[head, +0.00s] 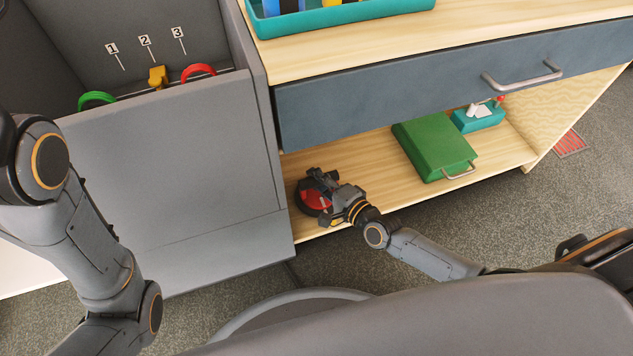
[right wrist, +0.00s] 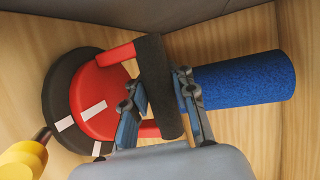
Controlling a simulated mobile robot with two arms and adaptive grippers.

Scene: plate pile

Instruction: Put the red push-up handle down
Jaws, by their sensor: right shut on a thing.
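The red push-up handle has a round red base (right wrist: 92,104) with a white stripe and a black grip (right wrist: 153,62) between red arms. In the head view its red part (head: 313,199) shows at the left end of the low wooden shelf. My right gripper (head: 324,188) is shut on its black grip; the fingers also show in the right wrist view (right wrist: 162,100). The red base overlaps a black disc (right wrist: 57,88) with a white stripe; I cannot tell whether they touch. My left arm shows at the left, but its gripper is out of view.
A blue cylinder (right wrist: 250,80) lies behind the grip, and a yellow object (right wrist: 22,160) is at lower left. A green case (head: 432,145) and a teal box (head: 478,118) stand further right on the shelf (head: 385,185). A drawer (head: 420,85) overhangs it.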

